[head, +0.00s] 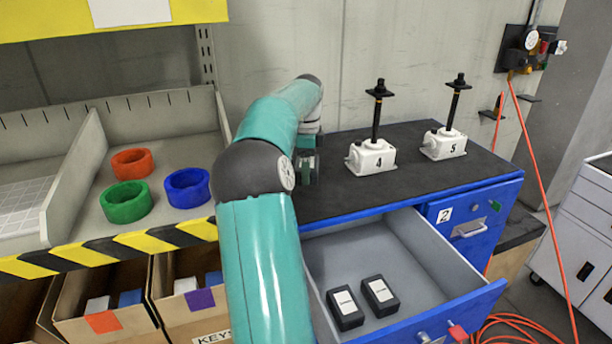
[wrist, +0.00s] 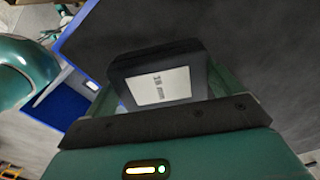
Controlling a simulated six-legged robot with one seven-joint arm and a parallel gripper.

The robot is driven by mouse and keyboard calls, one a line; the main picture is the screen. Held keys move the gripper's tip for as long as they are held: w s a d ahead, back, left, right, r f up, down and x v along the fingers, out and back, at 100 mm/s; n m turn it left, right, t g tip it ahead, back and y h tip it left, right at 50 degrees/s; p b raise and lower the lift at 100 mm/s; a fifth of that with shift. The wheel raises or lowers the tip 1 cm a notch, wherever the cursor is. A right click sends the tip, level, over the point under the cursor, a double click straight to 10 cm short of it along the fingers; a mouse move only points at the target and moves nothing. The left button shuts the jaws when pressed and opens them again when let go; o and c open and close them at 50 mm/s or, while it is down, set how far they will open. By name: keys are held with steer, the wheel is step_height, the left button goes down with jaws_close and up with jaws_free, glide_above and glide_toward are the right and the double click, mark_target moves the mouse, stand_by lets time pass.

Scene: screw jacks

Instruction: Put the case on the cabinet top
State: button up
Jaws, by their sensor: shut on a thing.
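A dark case (wrist: 165,82) with a white label reading what looks like "16 mm" is between my gripper's fingers in the wrist view. My gripper (wrist: 180,95) is shut on it. The black cabinet top (head: 400,185) lies behind the case in the wrist view (wrist: 250,40). In the head view my gripper (head: 307,168) is over the left part of the cabinet top, mostly hidden by my arm. The case cannot be made out there. I cannot tell whether the case touches the top.
White screw jacks marked 4 (head: 372,157) and 5 (head: 444,144) stand on the cabinet top. The blue drawer (head: 430,262) below is open, with two black cases (head: 345,309) (head: 380,296) inside. A shelf at left holds orange, green and blue rings (head: 187,188).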

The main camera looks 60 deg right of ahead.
steer(key=shift+w+d+f, duration=0.25)
steer(key=shift+f, duration=0.15)
steer(key=f, duration=0.2)
steer(key=shift+w+d+f, duration=0.2)
steer(key=shift+f, duration=0.5)
steer(key=shift+f, duration=0.1)
steer(key=o, duration=0.9)
steer(key=shift+f, duration=0.1)
steer(key=shift+o, duration=0.2)
step_height(320, 180, up, 12)
steer(key=shift+r, duration=0.15)
